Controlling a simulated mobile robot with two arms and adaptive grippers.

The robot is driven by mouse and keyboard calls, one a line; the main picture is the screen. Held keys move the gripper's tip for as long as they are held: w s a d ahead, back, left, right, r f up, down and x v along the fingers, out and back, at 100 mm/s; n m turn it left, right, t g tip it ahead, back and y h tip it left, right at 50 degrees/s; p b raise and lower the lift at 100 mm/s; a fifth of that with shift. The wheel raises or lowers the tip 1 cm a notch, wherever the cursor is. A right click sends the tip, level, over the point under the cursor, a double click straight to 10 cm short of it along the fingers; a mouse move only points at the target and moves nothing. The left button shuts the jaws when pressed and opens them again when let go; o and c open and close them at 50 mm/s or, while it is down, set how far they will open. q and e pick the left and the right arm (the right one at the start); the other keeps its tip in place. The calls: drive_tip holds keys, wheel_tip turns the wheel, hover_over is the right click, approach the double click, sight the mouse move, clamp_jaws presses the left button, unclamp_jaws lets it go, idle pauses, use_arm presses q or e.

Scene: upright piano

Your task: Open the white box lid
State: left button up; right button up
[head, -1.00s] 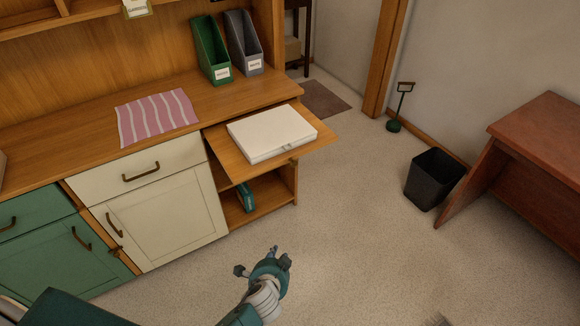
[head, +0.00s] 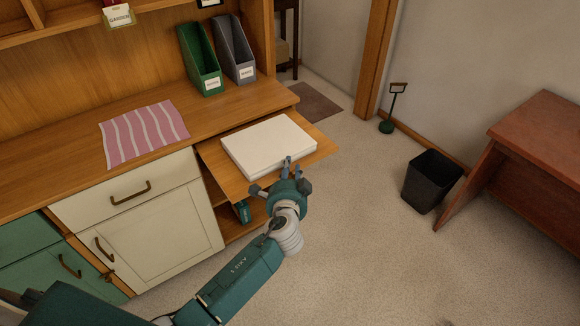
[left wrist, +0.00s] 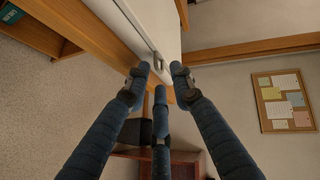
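The white box (head: 268,143) lies flat on the pull-out wooden shelf (head: 322,150), its lid down. In the left wrist view the box's white front (left wrist: 155,25) shows a small metal latch (left wrist: 157,61). My left gripper (head: 282,180) is at the box's front edge and covers part of that edge in the head view. In the left wrist view its fingers (left wrist: 160,75) are spread apart with nothing between them. The fingertips are close to the latch; I cannot tell whether they touch it. My right gripper is not in view.
A striped pink cloth (head: 145,133) lies on the desk top, with green (head: 200,58) and grey (head: 235,50) file holders behind. A black bin (head: 432,182) and a reddish-brown table (head: 540,135) stand at right. The floor between is clear.

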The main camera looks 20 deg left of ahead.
use_arm(q)
drive_tip(key=shift+w+a+f, duration=0.15)
drive_tip(key=shift+w+a, duration=0.05)
drive_tip(key=shift+w, duration=0.45)
clamp_jaws()
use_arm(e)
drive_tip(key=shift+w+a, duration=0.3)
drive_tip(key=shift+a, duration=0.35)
